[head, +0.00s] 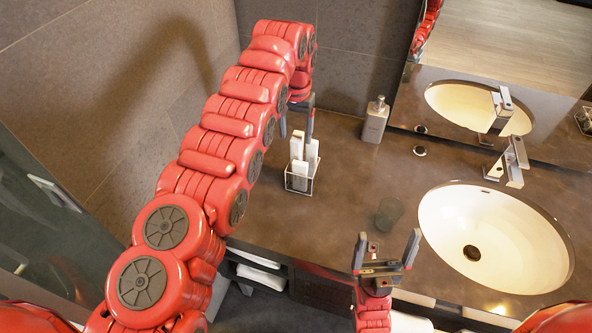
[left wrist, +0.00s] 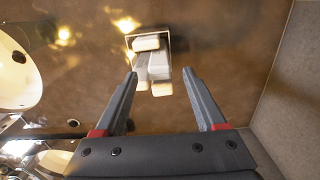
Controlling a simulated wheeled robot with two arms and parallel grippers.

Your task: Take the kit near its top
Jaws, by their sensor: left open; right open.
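The kit appears to be among the white and grey slim packs (head: 298,150) standing upright in a small wire holder (head: 301,190) on the counter; I cannot tell which pack it is. My left gripper (head: 297,132) is open and points down just above the packs' tops. In the left wrist view the packs (left wrist: 153,68) lie ahead, centred between the spread fingertips (left wrist: 160,74), with nothing held. My arm and fingers partly cover the space above the packs in the head view. My right gripper (head: 388,238) is open and empty near the counter's front edge.
A soap dispenser (head: 375,120) stands at the back wall, right of the holder. A dark glass (head: 388,214) stands between the holder and the white sink (head: 440,230). A tap (head: 510,163) is behind the sink. The counter (head: 345,180) around the holder is clear.

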